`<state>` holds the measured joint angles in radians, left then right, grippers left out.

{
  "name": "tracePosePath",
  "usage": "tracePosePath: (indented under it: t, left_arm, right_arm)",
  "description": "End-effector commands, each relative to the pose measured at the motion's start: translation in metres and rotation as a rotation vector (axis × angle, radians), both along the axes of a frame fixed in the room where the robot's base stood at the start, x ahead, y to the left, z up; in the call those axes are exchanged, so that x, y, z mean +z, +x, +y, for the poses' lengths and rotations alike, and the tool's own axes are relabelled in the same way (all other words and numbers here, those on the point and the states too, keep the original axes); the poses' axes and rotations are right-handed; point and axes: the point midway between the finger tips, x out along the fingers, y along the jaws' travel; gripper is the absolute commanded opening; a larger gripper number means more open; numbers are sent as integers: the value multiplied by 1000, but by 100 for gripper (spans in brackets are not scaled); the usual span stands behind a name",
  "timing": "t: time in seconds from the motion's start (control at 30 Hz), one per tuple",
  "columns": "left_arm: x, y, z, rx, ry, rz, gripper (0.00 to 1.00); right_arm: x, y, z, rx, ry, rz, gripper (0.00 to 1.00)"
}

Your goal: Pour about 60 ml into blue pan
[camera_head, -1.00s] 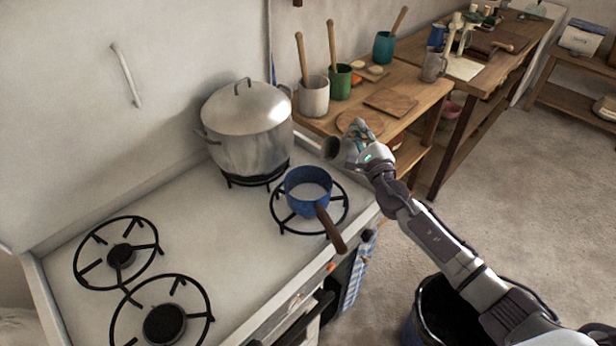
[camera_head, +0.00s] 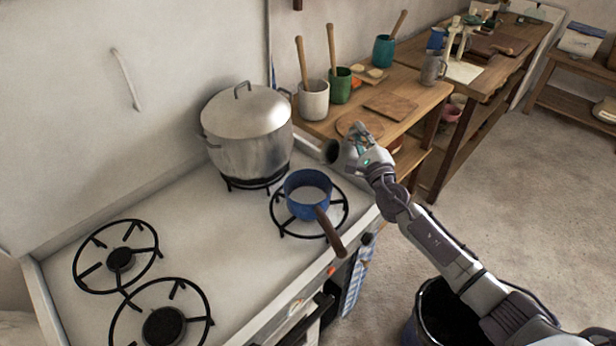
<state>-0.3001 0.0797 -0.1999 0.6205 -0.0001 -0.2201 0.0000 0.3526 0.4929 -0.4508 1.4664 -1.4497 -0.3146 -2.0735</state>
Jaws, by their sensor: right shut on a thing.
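The blue pan (camera_head: 299,207) sits on the right-hand burner, its brown handle pointing toward the front right. Something pale shows inside it; I cannot tell whether it is liquid or the pan's inner surface. My right gripper (camera_head: 350,151) is shut on a small grey vessel (camera_head: 332,153), behind and to the right of the pan and above it. The vessel is tipped on its side, its dark mouth toward the left. No stream is visible between the vessel and the pan. The fingers partly hide the vessel. My left gripper is out of view.
A large lidded metal pot (camera_head: 248,140) stands behind and left of the pan. A wooden table (camera_head: 405,103) with a white crock (camera_head: 313,101), a green cup (camera_head: 340,88) and boards adjoins the stove. The left burners (camera_head: 121,259) are empty.

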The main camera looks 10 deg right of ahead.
Motion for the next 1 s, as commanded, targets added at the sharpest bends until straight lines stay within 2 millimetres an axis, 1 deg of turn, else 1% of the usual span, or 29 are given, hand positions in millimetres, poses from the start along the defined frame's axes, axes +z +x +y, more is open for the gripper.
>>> tracePosePath:
  t: [0.77, 0.87, 1.0]
  left_arm:
    - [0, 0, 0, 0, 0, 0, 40]
    - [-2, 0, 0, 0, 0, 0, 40]
    - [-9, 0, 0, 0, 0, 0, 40]
  right_arm:
    - [1, 0, 0, 0, 1, -2, 0]
    - [-1, 0, -1, 0, 15, 0, 0]
    - [-11, 1, -5, 0, 84, 14, 0]
